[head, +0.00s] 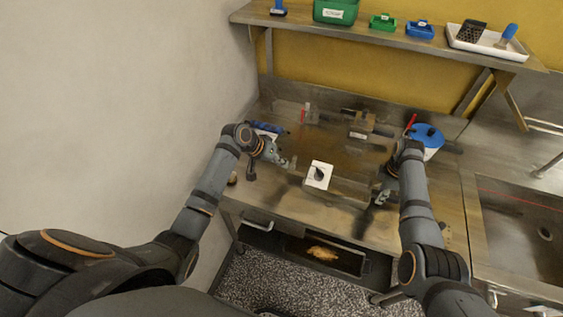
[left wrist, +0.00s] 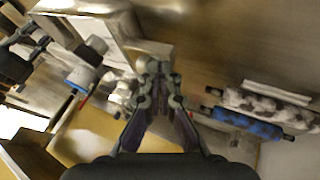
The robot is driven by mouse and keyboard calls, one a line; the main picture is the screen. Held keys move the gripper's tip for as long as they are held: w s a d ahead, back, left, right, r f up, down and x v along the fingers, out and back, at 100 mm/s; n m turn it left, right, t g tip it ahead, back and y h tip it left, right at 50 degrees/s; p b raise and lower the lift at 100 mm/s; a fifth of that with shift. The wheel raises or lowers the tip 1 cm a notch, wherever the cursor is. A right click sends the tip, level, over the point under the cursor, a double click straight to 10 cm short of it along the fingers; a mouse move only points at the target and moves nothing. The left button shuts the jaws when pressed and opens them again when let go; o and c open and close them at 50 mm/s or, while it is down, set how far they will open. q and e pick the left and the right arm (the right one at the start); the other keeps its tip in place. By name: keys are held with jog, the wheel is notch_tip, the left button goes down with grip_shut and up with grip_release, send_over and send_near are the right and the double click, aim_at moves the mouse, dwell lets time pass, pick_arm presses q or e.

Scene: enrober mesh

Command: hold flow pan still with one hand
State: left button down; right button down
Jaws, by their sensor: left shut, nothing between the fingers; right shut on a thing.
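A low steel, pan-like body (head: 350,187) sits on the steel bench between my two grippers. I take it for the flow pan, but its outline blends with the bench. My left gripper (head: 289,163) is shut and empty near its left end. In the left wrist view the fingertips of my left gripper (left wrist: 158,70) meet with nothing between them. My right gripper (head: 382,196) is shut at the right end of the steel body. What lies between its fingers is too small to make out, though the pan edge is right there.
A white block with a dark knob (head: 319,175) stands at the front of the steel body. A blue-lidded tub (head: 427,136) stands behind my right arm. A shelf (head: 400,40) overhangs the back.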

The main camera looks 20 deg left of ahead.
aim_at(291, 169)
pick_arm(q)
jog(key=shift+s+d+n, duration=0.1)
jog(key=shift+n, duration=0.4)
jog(key=shift+s+d+n+t+y, duration=0.15)
jog(key=shift+n+t+y, duration=0.45)
jog(key=shift+n, duration=0.3)
jog(key=shift+s+d+n+y, duration=0.15)
jog(key=shift+d+n+y, duration=0.1)
jog(key=shift+n+y, duration=0.25)
jog(key=shift+s+d, duration=0.2)
jog(key=shift+d, duration=0.3)
jog(key=shift+s+d, duration=0.15)
jog(key=shift+d, duration=0.65)
jog(key=shift+w+d, duration=0.15)
jog(key=shift+d, duration=0.25)
jog(key=shift+w+d, duration=0.15)
jog(key=shift+d, duration=0.2)
dwell(1.2)
